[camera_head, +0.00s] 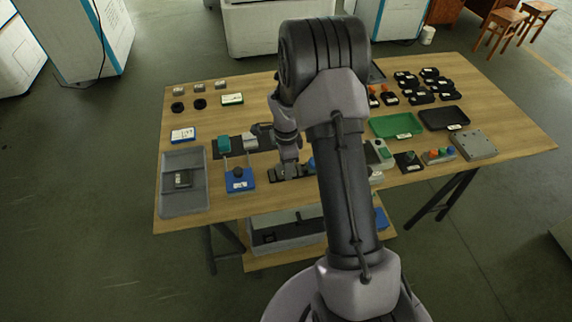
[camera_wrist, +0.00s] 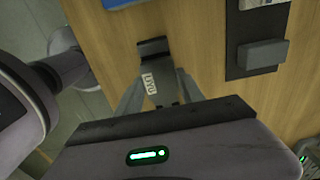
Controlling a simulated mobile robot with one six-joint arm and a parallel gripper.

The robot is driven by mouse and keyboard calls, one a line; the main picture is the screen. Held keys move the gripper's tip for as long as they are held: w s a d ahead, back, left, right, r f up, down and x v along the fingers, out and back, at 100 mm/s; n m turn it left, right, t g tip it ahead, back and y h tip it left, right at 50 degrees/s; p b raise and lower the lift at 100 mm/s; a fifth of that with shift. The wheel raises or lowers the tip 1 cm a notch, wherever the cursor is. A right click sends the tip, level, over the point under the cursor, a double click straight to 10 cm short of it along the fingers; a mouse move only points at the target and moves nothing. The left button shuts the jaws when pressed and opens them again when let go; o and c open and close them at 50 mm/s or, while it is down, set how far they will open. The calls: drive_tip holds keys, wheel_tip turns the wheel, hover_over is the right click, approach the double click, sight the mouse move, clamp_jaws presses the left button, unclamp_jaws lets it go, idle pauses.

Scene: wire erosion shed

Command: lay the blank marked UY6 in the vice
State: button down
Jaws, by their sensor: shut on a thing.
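My gripper (camera_wrist: 158,90) is shut on a dark grey blank (camera_wrist: 155,62), low over the wooden table. Its white label is sideways and blurred; it seems to begin with UY, but I cannot read all of it. In the head view my gripper (camera_head: 289,172) is near the front of the table, partly behind my arm. What looks like the vice is a dark base (camera_head: 236,148) carrying a teal block (camera_head: 224,144) and a grey block (camera_head: 250,140), behind and left of my gripper. The grey block also shows at the upper right of the wrist view (camera_wrist: 263,55), apart from the blank.
A blue box with a black knob (camera_head: 239,182) stands left of my gripper. Green (camera_head: 397,125) and black (camera_head: 444,118) trays lie at right. Bare wood lies behind the vice.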

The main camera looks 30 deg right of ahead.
drive_tip(key=shift+f, duration=0.25)
drive_tip(key=c, duration=0.6)
unclamp_jaws()
drive_tip(key=shift+c, duration=0.2)
drive_tip(key=shift+o, duration=0.2)
drive_tip(key=o, duration=0.4)
drive_tip(key=shift+c, duration=0.2)
drive_tip(key=shift+r+p, duration=2)
drive_tip(key=shift+r, duration=1.6)
drive_tip(key=shift+f, duration=0.1)
